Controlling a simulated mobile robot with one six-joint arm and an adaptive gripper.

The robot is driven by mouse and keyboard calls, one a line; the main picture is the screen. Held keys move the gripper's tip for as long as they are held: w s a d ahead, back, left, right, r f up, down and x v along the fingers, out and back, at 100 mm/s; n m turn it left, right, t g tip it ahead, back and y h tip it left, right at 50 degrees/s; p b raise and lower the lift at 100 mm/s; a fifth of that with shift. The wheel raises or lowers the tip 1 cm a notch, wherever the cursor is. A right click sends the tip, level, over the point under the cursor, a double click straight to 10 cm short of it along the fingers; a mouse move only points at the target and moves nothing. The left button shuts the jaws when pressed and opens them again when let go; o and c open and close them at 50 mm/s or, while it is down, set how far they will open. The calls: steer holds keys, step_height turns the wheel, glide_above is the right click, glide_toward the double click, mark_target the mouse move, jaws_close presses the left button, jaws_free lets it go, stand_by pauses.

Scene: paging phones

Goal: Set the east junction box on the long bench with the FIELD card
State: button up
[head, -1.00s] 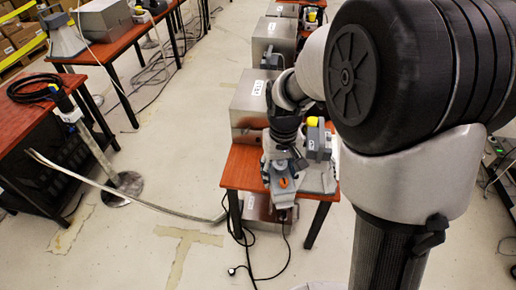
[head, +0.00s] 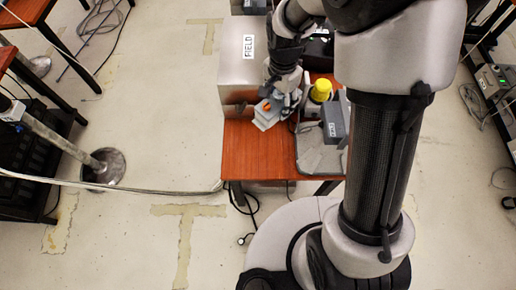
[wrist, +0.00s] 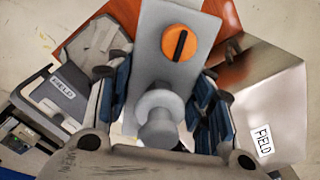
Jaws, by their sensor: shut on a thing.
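My gripper (head: 284,92) is shut on a grey box with an orange knob (head: 266,112). In the wrist view, the held grey box (wrist: 165,75) sits between the blue-padded fingers (wrist: 162,108), with its black-slotted orange knob and a pale round knob facing the camera. It appears to be over the bench; contact below is hidden. A FIELD card (head: 248,46) is on a metal cabinet (head: 232,80) at the bench's back left; the card also shows in the wrist view (wrist: 263,139). The wooden bench (head: 255,155) is bare at its front left.
A cable (head: 150,187) crosses the floor by a round metal stand base (head: 103,167).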

mark_target(258, 151)
steer(key=s+a+f+m, duration=0.1)
steer(key=a+f+m, duration=0.5)
steer(key=m, duration=0.3)
step_height(258, 151, down, 20)
steer(key=b, duration=0.6)
steer(key=shift+d+f, duration=0.1)
steer(key=shift+f, duration=0.05)
steer(key=shift+f+b, duration=0.1)
steer(key=shift+b, duration=0.3)
steer(key=o, duration=1.2)
